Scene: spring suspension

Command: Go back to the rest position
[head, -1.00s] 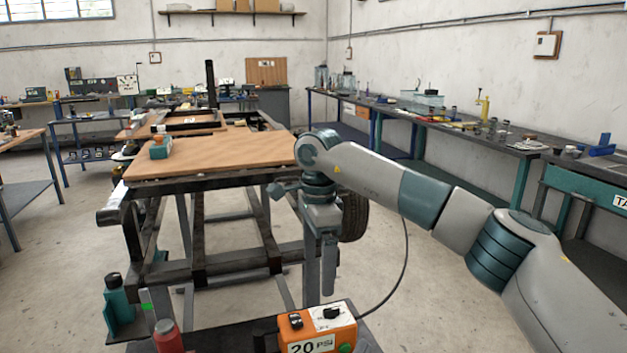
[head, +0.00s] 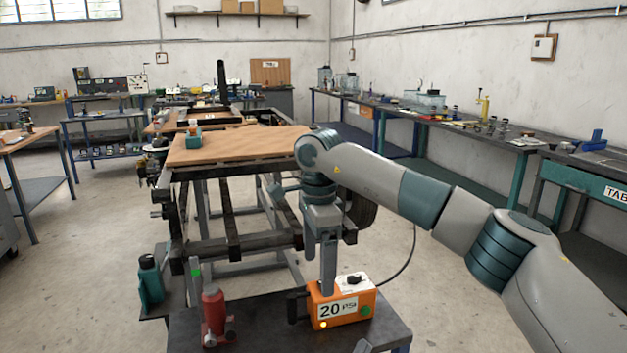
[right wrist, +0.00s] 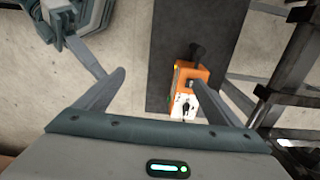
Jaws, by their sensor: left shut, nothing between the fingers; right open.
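My right arm reaches in from the right in the head view. Its gripper (head: 322,275) points down, with a fingertip overlapping the top of the orange "20 PSI" unit (head: 338,309); I cannot tell whether they touch. In the right wrist view, my right gripper (right wrist: 157,75) is open, its two fingers wide apart with nothing between them. The orange unit (right wrist: 183,75) shows beyond the right finger. Of my left gripper (head: 364,346), only a small grey tip shows at the bottom edge in the head view; it is shut and empty.
A dark low table (head: 262,338) carries the orange unit and a red bottle-like tool (head: 213,308). A teal bottle (head: 150,279) stands to its left. Behind is a dark chassis frame (head: 232,246) with a wooden board (head: 240,146). Benches line the right wall. Floor is open at left.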

